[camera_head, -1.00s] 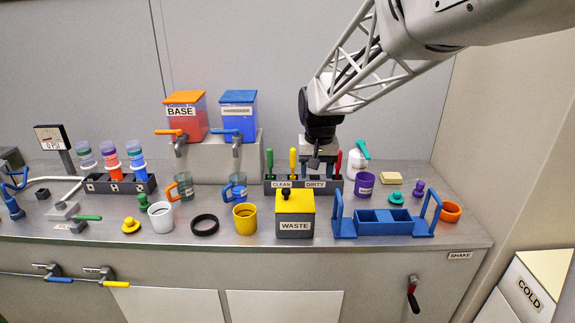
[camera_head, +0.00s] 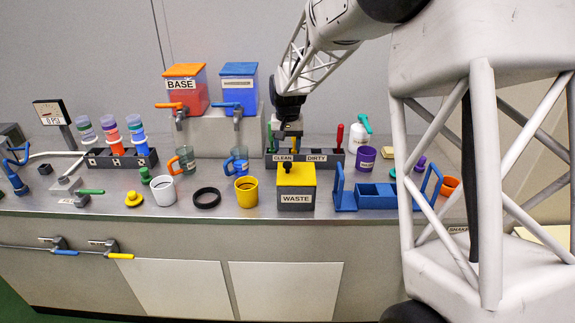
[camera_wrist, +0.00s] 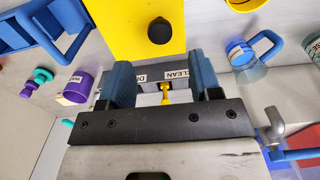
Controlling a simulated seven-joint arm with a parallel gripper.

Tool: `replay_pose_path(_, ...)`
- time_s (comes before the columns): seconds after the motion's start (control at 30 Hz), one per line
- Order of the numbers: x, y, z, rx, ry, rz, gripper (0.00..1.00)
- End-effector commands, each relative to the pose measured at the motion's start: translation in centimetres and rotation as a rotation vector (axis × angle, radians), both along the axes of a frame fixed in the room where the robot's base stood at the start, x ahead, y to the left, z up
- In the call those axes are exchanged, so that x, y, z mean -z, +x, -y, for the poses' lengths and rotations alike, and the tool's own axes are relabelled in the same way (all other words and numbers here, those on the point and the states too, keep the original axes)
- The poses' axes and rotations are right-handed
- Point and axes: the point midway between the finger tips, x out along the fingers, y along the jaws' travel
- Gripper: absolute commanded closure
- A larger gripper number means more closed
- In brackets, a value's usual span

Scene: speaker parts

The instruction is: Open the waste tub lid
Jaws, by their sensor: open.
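The waste tub (camera_head: 296,201) is a grey box labelled WASTE at the front middle of the counter. Its yellow lid (camera_head: 300,176) lies on top, closed, with a black knob (camera_head: 287,167). In the wrist view the lid (camera_wrist: 120,30) and its knob (camera_wrist: 160,31) show ahead of the fingers. My gripper (camera_head: 287,142) is behind the tub, at the CLEAN/DIRTY rack, apart from the knob. In the wrist view my gripper (camera_wrist: 163,78) is open. A yellow tool handle (camera_wrist: 165,92) appears between its fingers, but I cannot tell whether it is at their height.
The CLEAN/DIRTY rack (camera_head: 270,161) with upright tools stands behind the tub. A yellow cup (camera_head: 246,192) is left of it, a blue holder (camera_head: 372,196) right. The blue cup (camera_head: 237,160) stands behind left. My arm hides part of the right side.

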Motion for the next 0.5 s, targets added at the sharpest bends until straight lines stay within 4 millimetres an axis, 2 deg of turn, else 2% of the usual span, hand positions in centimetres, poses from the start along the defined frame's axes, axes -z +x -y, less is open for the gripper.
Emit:
replay_pose_path(0.27,0.1,0.0,0.0,0.0,0.0,0.0,0.42)
replay_pose_path(0.5,1.3,0.0,0.0,0.0,0.0,-0.002,0.42)
